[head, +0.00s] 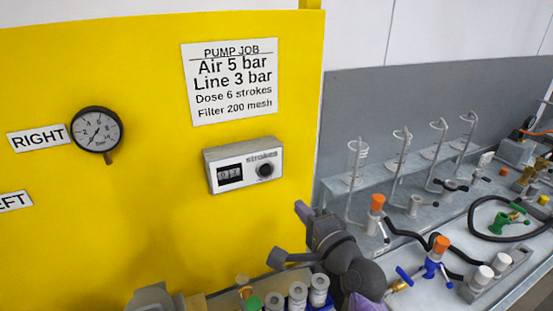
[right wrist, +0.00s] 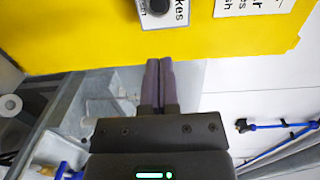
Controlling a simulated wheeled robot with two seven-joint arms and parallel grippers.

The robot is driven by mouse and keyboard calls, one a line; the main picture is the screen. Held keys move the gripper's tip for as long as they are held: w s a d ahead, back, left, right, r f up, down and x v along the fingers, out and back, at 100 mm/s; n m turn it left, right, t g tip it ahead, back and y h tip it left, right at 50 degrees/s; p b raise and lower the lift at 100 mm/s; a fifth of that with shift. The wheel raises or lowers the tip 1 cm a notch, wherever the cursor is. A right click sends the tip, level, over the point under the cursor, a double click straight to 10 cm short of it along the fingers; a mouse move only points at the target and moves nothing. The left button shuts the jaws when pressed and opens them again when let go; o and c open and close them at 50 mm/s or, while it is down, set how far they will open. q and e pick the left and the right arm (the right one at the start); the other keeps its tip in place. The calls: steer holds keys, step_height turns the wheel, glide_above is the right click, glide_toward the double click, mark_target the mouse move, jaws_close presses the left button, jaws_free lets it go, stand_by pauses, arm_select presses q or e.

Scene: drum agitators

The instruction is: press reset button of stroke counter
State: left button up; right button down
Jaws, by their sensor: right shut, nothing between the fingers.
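The stroke counter (head: 243,165) is a light grey box on the yellow panel, labelled "strokes". It has a small dark number window (head: 230,174) on its left, with digits too small to read surely. The round black reset button (head: 265,170) is on its right; it also shows at the top edge of the right wrist view (right wrist: 156,5). My right gripper (head: 300,208) is below and right of the counter, apart from the button. In the right wrist view its fingers (right wrist: 159,63) are together and empty, pointing toward the panel.
A pressure gauge (head: 97,130) and a "PUMP JOB" sign (head: 230,80) are on the panel. Several small containers (head: 298,294) stand below the counter. At right, a grey bench holds wire stands (head: 400,165), orange-capped valves (head: 377,203) and black hoses (head: 480,208). The panel around the counter is clear.

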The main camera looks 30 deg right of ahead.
mark_target(267, 170)
arm_select(q)
steer(key=shift+s+a+f+b, duration=0.2)
steer(key=shift+f+b, duration=0.15)
arm_select(e)
steer(key=w, duration=1.3)
steer(key=shift+w+d+f, duration=0.15)
steer(key=shift+w+f, duration=0.1)
steer(key=shift+w, duration=0.05)
